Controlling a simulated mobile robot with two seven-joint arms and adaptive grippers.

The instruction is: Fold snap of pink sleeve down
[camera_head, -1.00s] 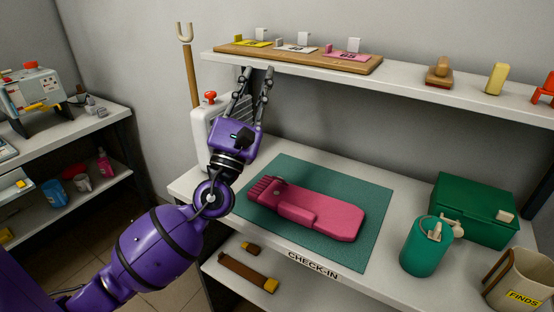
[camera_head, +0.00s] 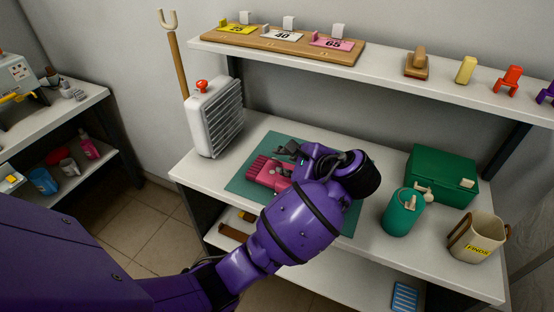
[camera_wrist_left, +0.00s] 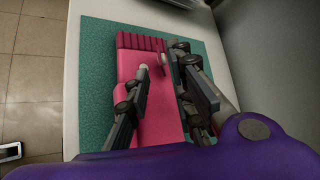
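The pink sleeve (camera_head: 261,170) lies on the green mat (camera_head: 243,187) on the counter, largely hidden by my left arm in the head view. In the left wrist view the sleeve (camera_wrist_left: 160,118) shows its ribbed cuff at the far end. My left gripper (camera_head: 280,160) is over the cuff end of the sleeve. In the left wrist view the gripper (camera_wrist_left: 163,62) is open, with pink fabric visible between its fingers. A small round disc, perhaps the snap (camera_wrist_left: 191,60), shows beside the right finger; I cannot tell whether they touch. My right gripper is out of view.
A white slatted unit (camera_head: 213,116) stands on the counter's left. A green box (camera_head: 442,178), a teal canister (camera_head: 403,212) and the FINDS bin (camera_head: 477,238) stand on the right. The shelf (camera_head: 390,82) with numbered tags runs above the back.

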